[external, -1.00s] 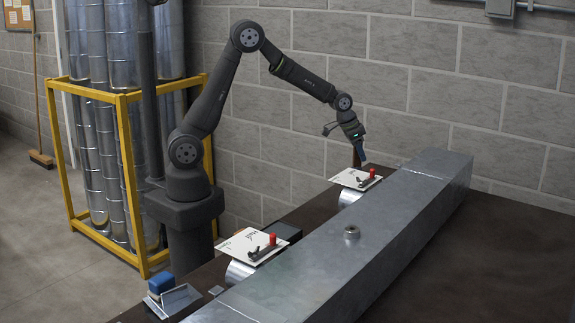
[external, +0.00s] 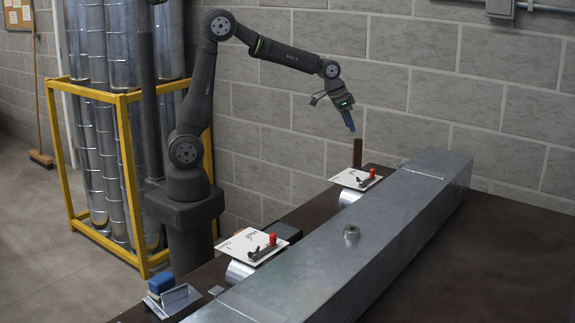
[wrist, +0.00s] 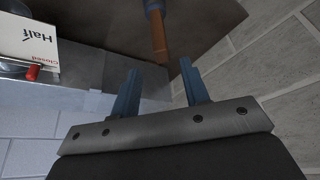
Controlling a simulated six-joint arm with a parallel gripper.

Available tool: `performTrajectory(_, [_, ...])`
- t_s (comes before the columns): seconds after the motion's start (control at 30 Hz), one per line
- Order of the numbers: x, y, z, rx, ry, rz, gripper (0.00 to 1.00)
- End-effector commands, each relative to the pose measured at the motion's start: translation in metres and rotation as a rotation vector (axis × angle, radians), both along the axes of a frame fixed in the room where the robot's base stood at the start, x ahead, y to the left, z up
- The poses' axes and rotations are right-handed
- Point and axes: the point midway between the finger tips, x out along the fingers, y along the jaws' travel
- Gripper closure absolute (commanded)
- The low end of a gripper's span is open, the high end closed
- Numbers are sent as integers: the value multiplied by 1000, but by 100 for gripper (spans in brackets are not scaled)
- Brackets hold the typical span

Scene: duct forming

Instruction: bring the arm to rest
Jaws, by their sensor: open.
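My gripper (external: 347,119) is raised in the air above the far end of the bench, clear of everything. Its blue fingers also show in the wrist view (wrist: 160,92), spread apart with nothing between them. Below it in the external view is a white plate with a red-tipped lever (external: 356,178), at the far end of a long grey metal duct (external: 330,255). The wrist view shows a plate lettered "Half" and "Closed" (wrist: 28,45) at upper left, with a red tip beside it.
A second white plate with a red-tipped lever (external: 247,244) sits nearer along the duct. A brown upright handle (external: 357,153) stands by the far plate. A blue block on a metal bracket (external: 161,284) is at the near end. A yellow rack of pipes (external: 130,180) stands at left.

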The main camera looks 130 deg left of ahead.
Motion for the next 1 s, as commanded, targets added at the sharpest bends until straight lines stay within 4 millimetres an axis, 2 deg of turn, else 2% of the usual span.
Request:
performTrajectory(0.27, [0,0,0,0,0,0,58])
performTrajectory(0.43, [3,3,-10,-1,1,0,58])
performTrajectory(1.0, [29,30,-102,-1,1,0,58])
